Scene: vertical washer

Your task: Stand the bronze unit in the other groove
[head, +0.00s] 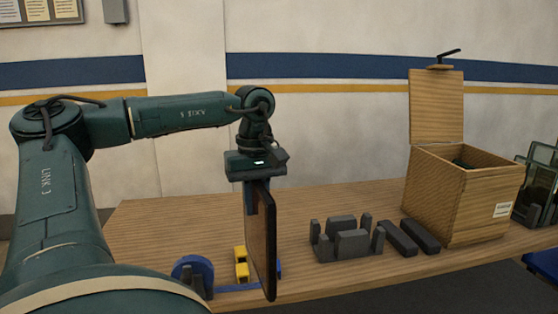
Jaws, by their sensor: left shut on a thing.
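My left gripper (259,184) points down and is shut on the top of the bronze unit (263,245), a thin, dark, brown-edged panel. The unit hangs upright, nearly edge-on to the view, near the front of the table. It hides part of a blue fixture (192,271) with yellow blocks (241,262) behind it. I cannot tell whether the unit's lower edge touches anything. To the right, a dark grey holder (345,241) with upright posts and blocks stands on the table, with gaps between its parts. My right gripper is not in view.
Two dark bars (408,237) lie beside the grey holder. A wooden box (462,195) with its lid raised stands at the right. A dark rack with greenish panels (538,185) is at the far right. The wooden table (150,225) is clear at the back left.

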